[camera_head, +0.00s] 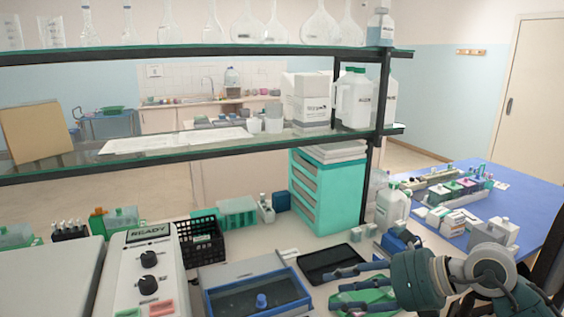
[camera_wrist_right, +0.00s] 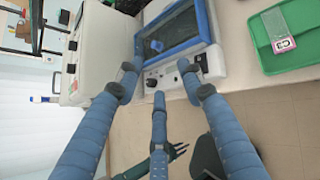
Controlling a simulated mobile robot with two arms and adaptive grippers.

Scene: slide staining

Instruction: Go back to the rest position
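My right gripper (camera_head: 338,285) comes in from the lower right in the head view, above the front of the bench. Its blue fingers are spread apart with nothing between them, as the right wrist view also shows (camera_wrist_right: 158,78). Part of the green tray (camera_head: 368,296) is hidden behind the fingers. In the right wrist view the green tray (camera_wrist_right: 262,62) carries a small pink-and-white labelled item (camera_wrist_right: 279,30) and stands clear of the fingers. My left gripper is not seen in the head view.
A blue-framed basin (camera_head: 232,304) and a dark tablet (camera_head: 331,262) lie left of the gripper. A control box reading READY (camera_head: 136,262) stands further left. A shelf (camera_head: 215,146) spans above the bench. White bottles (camera_head: 392,207) and a blue table (camera_head: 470,185) are behind the gripper.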

